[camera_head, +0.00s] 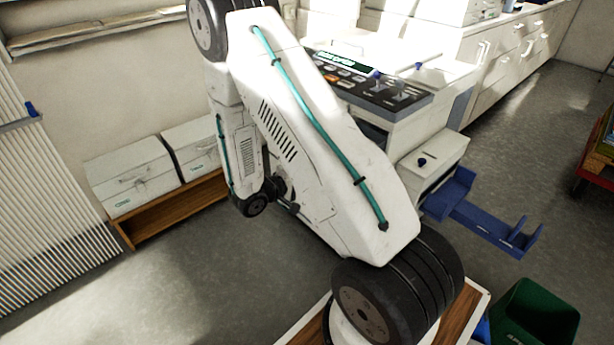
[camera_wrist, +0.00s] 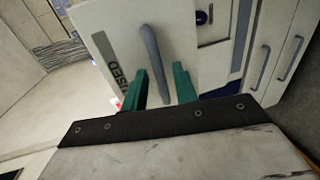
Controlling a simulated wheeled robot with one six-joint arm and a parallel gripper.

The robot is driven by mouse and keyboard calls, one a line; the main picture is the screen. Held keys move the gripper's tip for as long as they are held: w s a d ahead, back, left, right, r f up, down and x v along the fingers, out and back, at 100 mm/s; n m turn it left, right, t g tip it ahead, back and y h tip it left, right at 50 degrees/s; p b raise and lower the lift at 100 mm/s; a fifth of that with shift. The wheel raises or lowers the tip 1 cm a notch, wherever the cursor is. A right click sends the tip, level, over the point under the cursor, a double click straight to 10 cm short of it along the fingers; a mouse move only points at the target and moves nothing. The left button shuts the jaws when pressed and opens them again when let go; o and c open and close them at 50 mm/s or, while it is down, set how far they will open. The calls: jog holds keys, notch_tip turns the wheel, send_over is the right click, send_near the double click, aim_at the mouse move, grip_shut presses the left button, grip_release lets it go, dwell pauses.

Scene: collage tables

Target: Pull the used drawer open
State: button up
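The used drawer (camera_wrist: 125,32) shows in the wrist view as a pale front with a grey strip lettered "USED" along its left side. Its grey bar handle (camera_wrist: 151,50) runs slightly tilted from top to bottom. My gripper (camera_wrist: 160,78) has two teal fingers standing apart, one on each side of the handle's lower part in the picture. I cannot tell how deep the handle sits between them, and no contact is clear. In the head view my arm hides the gripper, and I cannot make out the drawer's front there.
A machine with a control panel (camera_head: 367,80) stands behind my arm in the head view. A blue bracket (camera_head: 480,220) juts out at right, above a green bin (camera_head: 535,315). White boxes (camera_head: 131,178) sit on a wooden shelf at left. The grey floor (camera_head: 200,275) at lower left is clear.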

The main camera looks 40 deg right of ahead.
jog(key=v, duration=0.7)
jog(key=shift+a, duration=0.4)
jog(key=shift+r, duration=0.1)
